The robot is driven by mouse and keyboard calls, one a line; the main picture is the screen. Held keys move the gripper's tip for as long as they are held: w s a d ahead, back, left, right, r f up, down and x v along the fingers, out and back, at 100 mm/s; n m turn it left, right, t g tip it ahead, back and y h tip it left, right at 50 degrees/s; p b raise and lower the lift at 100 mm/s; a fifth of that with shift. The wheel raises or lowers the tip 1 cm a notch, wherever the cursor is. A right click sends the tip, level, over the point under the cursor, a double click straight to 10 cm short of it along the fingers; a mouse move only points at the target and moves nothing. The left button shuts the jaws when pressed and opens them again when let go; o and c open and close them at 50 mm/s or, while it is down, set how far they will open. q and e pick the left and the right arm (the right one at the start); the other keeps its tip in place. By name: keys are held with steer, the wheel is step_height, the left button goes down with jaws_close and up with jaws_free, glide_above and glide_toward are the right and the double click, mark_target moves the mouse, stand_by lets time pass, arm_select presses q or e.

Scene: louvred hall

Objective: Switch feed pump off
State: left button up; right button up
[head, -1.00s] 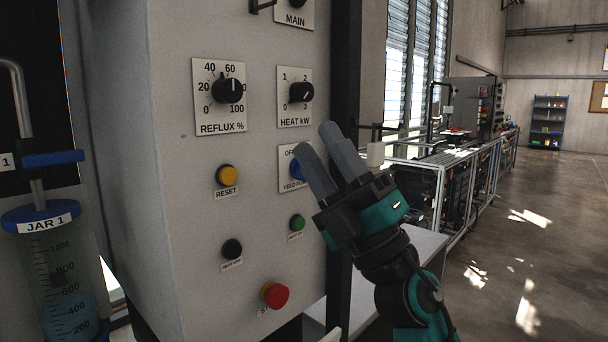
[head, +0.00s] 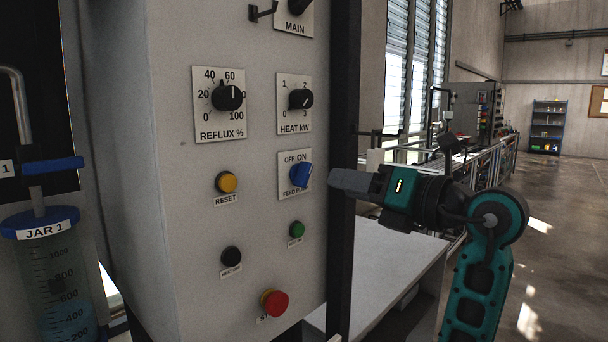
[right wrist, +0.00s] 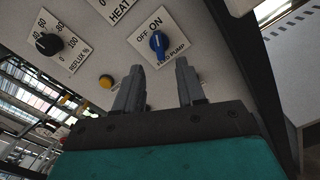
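The feed pump switch is a blue knob (head: 301,174) on a white plate (head: 286,160) marked OFF at left and ON at right, on the grey panel. In the head view the knob's upper end leans right, toward ON. In the right wrist view the blue knob (right wrist: 158,43) lies ahead of the fingers, near the middle. My right gripper (head: 334,181) is just right of the knob, fingers pointing at it. Its two fingertips (right wrist: 158,75) are apart with nothing between them. A gap shows between fingers and knob. My left gripper is out of view.
The reflux knob (head: 227,97) and heat knob (head: 301,98) are above. Yellow (head: 227,182), green (head: 297,229), black (head: 231,256) and red (head: 274,303) buttons surround the switch. A dark post (head: 343,200) edges the panel. A pale table (head: 385,262) lies below my right arm.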

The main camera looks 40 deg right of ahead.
mark_target(308, 176)
steer(key=shift+w+a, duration=0.15)
steer(key=shift+w, duration=1.3)
steer(key=shift+w+a, duration=0.15)
steer(key=shift+w, duration=1.3)
steer(key=shift+w+a, duration=0.15)
steer(key=shift+w, duration=1.3)
jaws_close()
